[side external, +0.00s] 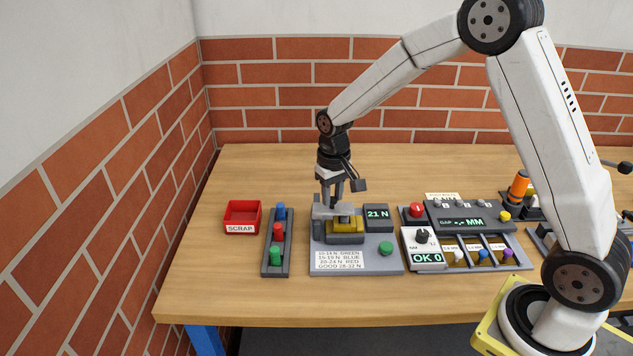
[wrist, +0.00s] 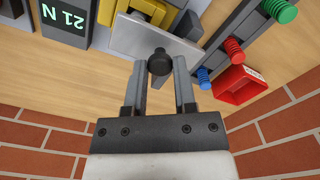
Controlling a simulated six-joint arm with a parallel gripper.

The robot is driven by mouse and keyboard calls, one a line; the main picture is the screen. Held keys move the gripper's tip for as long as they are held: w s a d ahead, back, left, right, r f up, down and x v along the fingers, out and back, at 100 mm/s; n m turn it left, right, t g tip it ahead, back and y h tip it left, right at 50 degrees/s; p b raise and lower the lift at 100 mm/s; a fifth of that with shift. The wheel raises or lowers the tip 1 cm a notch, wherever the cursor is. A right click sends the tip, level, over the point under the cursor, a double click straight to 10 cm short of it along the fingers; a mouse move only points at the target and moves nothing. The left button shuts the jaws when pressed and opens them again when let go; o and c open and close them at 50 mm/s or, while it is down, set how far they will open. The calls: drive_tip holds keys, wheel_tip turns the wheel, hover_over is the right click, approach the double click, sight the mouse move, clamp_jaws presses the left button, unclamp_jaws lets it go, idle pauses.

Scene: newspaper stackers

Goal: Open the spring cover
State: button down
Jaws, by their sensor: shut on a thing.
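The spring cover (wrist: 135,36) is a light grey plate with a round black knob (wrist: 159,61) on its edge. In the side view the cover (side external: 322,212) lies near the top of a yellow block (side external: 346,224) on a grey station base (side external: 388,266). My gripper (wrist: 160,66) has its two fingers on either side of the knob and is shut on it. In the side view my gripper (side external: 336,202) points down at the cover and hides part of it. I cannot tell from here how far the cover is tilted. Any spring under it is hidden.
A display (side external: 377,214) reading 21 N stands right of the block, with a green button (side external: 386,248) in front. Left are a rack (side external: 264,256) of blue, red and green springs and a red SCRAP bin (side external: 242,215). A control panel (side external: 427,243) stands close on the right.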

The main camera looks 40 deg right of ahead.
drive_tip(key=w+d, duration=0.4)
drive_tip(key=shift+w+d, duration=0.15)
drive_tip(key=shift+w, duration=0.05)
idle(0.3)
drive_tip(key=shift+c, duration=2)
unclamp_jaws()
wheel_tip(320, 180, up, 8)
drive_tip(key=shift+s, duration=0.1)
drive_tip(key=s+a+f+n+t, duration=0.1)
drive_tip(key=s+a+f, duration=0.2)
drive_tip(key=s, duration=0.7)
drive_tip(key=s+a+f+n+t, duration=0.1)
drive_tip(key=s+a+f, duration=0.2)
drive_tip(key=s, duration=0.8)
drive_tip(key=shift+s+a+t, duration=0.3)
drive_tip(key=shift+a, duration=0.25)
